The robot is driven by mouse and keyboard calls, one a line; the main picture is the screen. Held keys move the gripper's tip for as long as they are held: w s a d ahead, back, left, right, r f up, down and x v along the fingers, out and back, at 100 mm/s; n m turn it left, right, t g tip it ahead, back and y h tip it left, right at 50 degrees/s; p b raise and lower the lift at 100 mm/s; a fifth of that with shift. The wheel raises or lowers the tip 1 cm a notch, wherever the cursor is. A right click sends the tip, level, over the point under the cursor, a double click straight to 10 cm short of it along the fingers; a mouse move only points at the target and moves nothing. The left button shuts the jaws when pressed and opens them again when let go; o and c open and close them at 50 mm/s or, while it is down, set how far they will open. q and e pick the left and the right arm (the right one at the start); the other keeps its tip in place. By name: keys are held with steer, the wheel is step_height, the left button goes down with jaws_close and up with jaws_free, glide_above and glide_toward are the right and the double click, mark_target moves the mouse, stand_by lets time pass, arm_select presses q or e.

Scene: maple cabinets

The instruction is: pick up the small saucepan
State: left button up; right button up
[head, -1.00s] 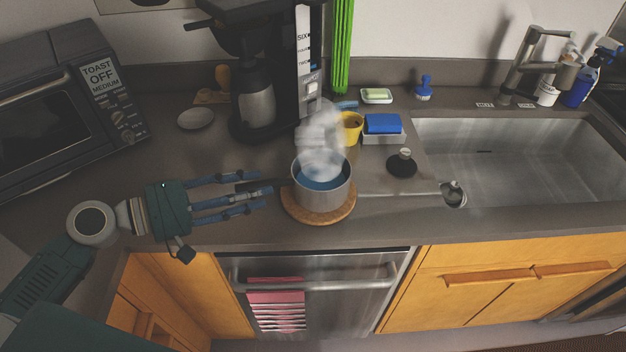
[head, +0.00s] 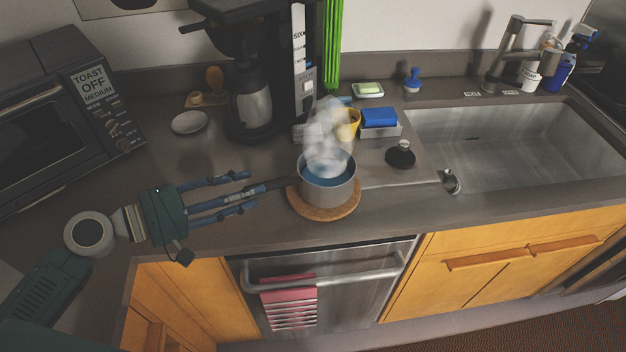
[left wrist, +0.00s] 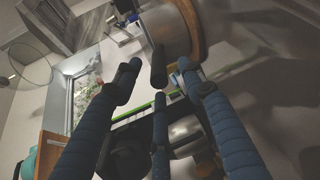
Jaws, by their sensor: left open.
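The small saucepan (head: 328,190) is grey, holds blue liquid and gives off steam. It stands upright on a round cork trivet (head: 324,210) on the counter. Its dark handle (head: 277,185) points left toward my left gripper (head: 250,190). The gripper is open, with its spread fingers level with the handle's end in the picture; I cannot tell whether they touch it. The left wrist view shows the saucepan (left wrist: 167,28) and its handle (left wrist: 158,66) beyond the open fingers (left wrist: 160,78). My right gripper is not in view.
A coffee maker (head: 251,100) stands behind, and a toaster oven (head: 50,115) is at the left. A black lid (head: 400,157), a blue sponge (head: 380,117) and the sink (head: 500,150) are to the right. The counter's front edge runs close below the trivet.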

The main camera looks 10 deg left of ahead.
mark_target(280, 182)
arm_select(q)
steer(key=x, duration=0.3)
steer(key=shift+p, duration=0.3)
steer(key=shift+w+d+p, duration=0.2)
steer(key=shift+d+p, duration=0.1)
steer(key=shift+p, duration=0.1)
steer(key=p+x, duration=0.2)
steer(key=x, duration=0.1)
steer(key=shift+w+d, duration=0.15)
steer(key=shift+d, duration=0.3)
steer(key=shift+w+d+f, duration=0.25)
steer(key=shift+f, duration=0.05)
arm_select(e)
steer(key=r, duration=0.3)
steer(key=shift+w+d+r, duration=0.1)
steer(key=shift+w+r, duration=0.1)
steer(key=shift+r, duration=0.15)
arm_select(q)
steer(key=shift+s, duration=0.1)
steer(key=shift+c, duration=0.2)
steer(key=c, duration=0.8)
jaws_close()
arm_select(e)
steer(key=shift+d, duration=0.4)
arm_select(q)
steer(key=shift+r, duration=0.1)
